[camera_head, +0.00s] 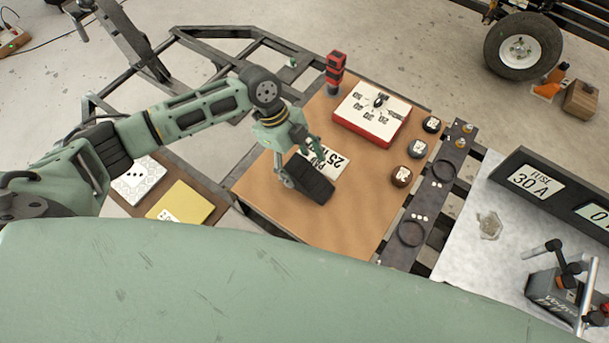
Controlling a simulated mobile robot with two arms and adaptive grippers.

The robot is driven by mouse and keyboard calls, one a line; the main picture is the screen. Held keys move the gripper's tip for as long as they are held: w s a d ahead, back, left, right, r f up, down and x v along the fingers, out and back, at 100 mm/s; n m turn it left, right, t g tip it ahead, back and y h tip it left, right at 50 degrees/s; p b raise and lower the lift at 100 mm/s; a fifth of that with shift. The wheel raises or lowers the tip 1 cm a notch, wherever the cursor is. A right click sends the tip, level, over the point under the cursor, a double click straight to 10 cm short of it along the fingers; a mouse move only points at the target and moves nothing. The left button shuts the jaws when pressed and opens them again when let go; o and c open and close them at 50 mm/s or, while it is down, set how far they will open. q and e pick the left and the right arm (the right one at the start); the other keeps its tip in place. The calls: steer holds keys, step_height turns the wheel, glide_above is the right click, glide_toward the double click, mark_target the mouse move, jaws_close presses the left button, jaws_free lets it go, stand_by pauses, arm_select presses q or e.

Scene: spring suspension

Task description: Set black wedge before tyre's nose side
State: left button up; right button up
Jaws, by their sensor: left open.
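A black wedge (311,181) with a ribbed face lies on the brown board (345,232), near its left side. My left gripper (302,165) is over the wedge, open, with one finger at the wedge's left end and the other near its upper edge. I cannot tell whether the fingers touch it. The tyre (493,52) with a white hub stands on the floor at the upper right, well away from the gripper. An orange chock (550,82) sits on the floor at the tyre's right side. My right gripper does not show.
A white card (338,164) marked 25 lies beside the wedge. A red-sided box (368,118), a red-and-black object (335,72) and several round weights (401,176) stand on the board. A wooden block (581,100) is right of the chock. A dark frame and a metal-topped bench (462,244) flank the board.

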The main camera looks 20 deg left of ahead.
mark_target(302, 168)
arm_select(q)
steer(key=x, duration=0.4)
steer(key=shift+w+a+f+p, duration=0.1)
steer(key=shift+w+f+p, duration=0.1)
steer(key=shift+f+p, duration=0.15)
steer(key=shift+c, duration=0.2)
steer(key=c, duration=1.5)
steer(key=shift+r, duration=0.15)
jaws_close()
